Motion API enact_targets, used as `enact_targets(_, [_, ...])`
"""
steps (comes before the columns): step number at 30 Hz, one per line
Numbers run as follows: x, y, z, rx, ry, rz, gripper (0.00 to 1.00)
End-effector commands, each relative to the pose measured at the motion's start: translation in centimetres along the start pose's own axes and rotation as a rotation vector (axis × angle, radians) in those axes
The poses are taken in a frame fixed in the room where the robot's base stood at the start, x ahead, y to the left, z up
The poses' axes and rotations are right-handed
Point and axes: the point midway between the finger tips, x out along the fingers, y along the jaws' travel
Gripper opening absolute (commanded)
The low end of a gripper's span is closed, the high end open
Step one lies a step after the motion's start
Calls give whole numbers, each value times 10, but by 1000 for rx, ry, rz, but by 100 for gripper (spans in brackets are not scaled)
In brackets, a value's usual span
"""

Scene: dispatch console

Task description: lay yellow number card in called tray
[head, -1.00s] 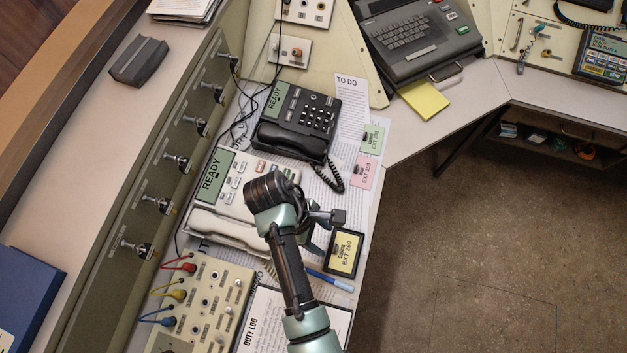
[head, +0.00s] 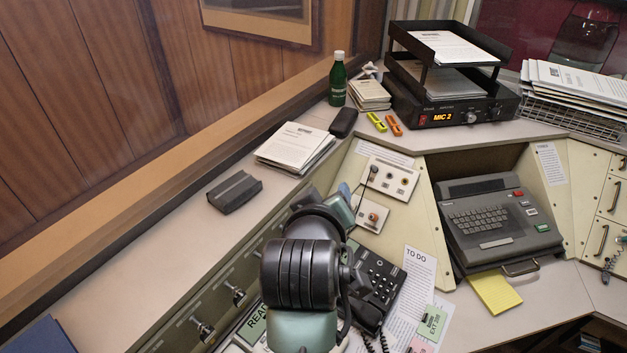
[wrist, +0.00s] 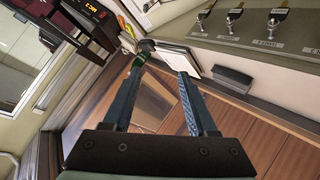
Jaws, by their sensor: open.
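My gripper (wrist: 162,65) is open and empty in the wrist view, its two fingers pointing toward the wood panelling and the back of the console. In the head view my wrist blocks most of it. The yellow number card and its black frame are outside both current views. A green number card (head: 432,321) lies beside the printed sheet, with part of a pink card (head: 421,345) below it. A black two-level letter tray (head: 498,58) with papers stands at the back. I cannot tell which tray is the called one.
A green bottle (head: 338,82), a stack of papers (head: 295,147) and a dark grey block (head: 234,191) stand on the ledge. My arm partly covers the black phone (head: 378,281). A keyboard terminal (head: 490,222) and a yellow notepad (head: 495,292) are at right.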

Motion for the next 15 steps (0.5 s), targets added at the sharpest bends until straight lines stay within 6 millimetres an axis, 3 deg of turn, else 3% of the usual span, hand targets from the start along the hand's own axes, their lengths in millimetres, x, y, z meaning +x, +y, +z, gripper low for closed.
enact_targets(1, [-21, 27, -41, 76, 141, 65, 58])
enact_targets(3, [-57, 61, -91, 182, 339, 137, 58])
enact_targets(6, [-124, 104, -150, 321, 627, 214, 58])
enact_targets(10, [-217, 143, -196, 460, 964, 262, 58])
enact_targets(12, [-260, 155, -208, 510, 1107, 268, 58])
enact_targets(15, [-303, 165, -216, 555, 1250, 265, 58])
